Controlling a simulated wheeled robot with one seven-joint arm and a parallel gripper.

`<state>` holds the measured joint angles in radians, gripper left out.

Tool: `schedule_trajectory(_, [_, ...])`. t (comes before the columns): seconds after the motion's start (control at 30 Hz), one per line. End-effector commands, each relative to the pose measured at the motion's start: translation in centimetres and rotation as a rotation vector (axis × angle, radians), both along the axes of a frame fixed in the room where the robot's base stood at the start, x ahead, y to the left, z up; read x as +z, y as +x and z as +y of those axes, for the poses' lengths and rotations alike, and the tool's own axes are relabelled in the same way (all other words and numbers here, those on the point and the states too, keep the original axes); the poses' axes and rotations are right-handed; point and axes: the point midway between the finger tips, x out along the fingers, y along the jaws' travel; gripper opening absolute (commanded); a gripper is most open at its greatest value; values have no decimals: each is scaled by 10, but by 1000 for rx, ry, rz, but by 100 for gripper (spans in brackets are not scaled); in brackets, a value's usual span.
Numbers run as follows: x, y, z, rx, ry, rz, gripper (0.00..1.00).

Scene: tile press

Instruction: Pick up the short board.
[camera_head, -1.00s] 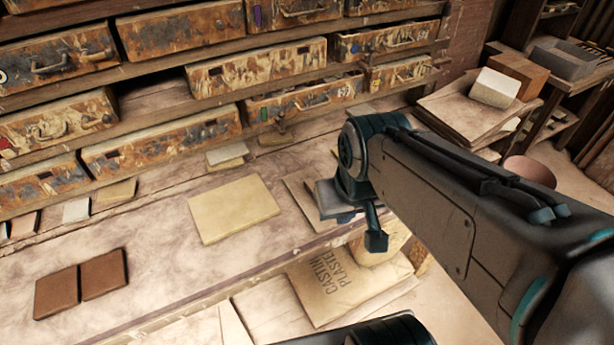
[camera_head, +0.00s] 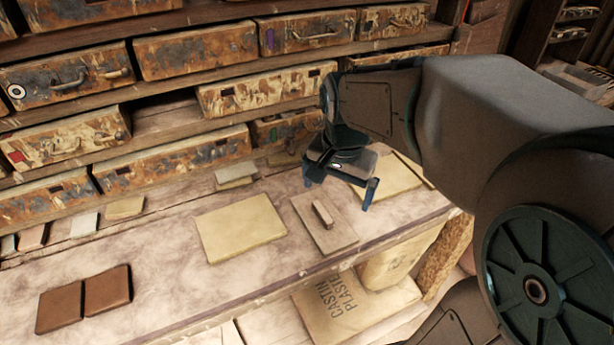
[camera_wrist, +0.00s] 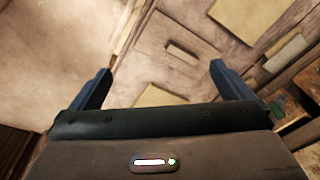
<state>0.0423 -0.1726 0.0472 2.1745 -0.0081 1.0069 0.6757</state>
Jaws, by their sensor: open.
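A short brown-grey board (camera_head: 309,208) with a raised bar handle (camera_head: 323,214) lies flat on the bench, right of a larger tan slab (camera_head: 240,228). The board (camera_wrist: 167,68) also shows in the wrist view, with its handle (camera_wrist: 183,50) ahead of the jaws and between their lines. My gripper (camera_head: 339,192) is open and empty, hanging above the bench just behind and right of the handle, apart from it. In the wrist view both fingers of my gripper (camera_wrist: 160,69) are spread wide.
Another tan slab (camera_head: 395,178) lies right of my gripper, partly hidden by it. Two brown tiles (camera_head: 83,299) lie at the front left. Worn drawers (camera_head: 265,90) rise behind the bench. A plaster bag (camera_head: 345,305) is below the front edge. The bench between tiles and slab is clear.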

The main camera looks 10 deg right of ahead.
Motion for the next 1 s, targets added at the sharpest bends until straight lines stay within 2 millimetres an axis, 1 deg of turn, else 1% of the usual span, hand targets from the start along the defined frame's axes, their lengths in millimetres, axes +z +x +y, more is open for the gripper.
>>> schedule_trajectory(0.03, [-4, 16, 0, -82, 10, 22, 100])
schedule_trajectory(0.1, [-8, 37, 0, -206, 24, 46, 100])
schedule_trajectory(0.2, [-15, 62, -1, -370, 39, 77, 100])
schedule_trajectory(0.3, [-22, 82, -1, -501, 48, 102, 100])
schedule_trajectory(0.4, [-27, 94, -1, -587, 54, 115, 100])
schedule_trajectory(0.57, [-35, 101, -1, -642, 56, 126, 100])
schedule_trajectory(0.67, [-50, 101, -1, -644, 55, 128, 100])
schedule_trajectory(0.8, [-79, 100, -1, -643, 54, 130, 100])
schedule_trajectory(0.9, [-97, 100, -1, -642, 55, 129, 100])
schedule_trajectory(1.0, [-109, 101, -1, -642, 56, 127, 100])
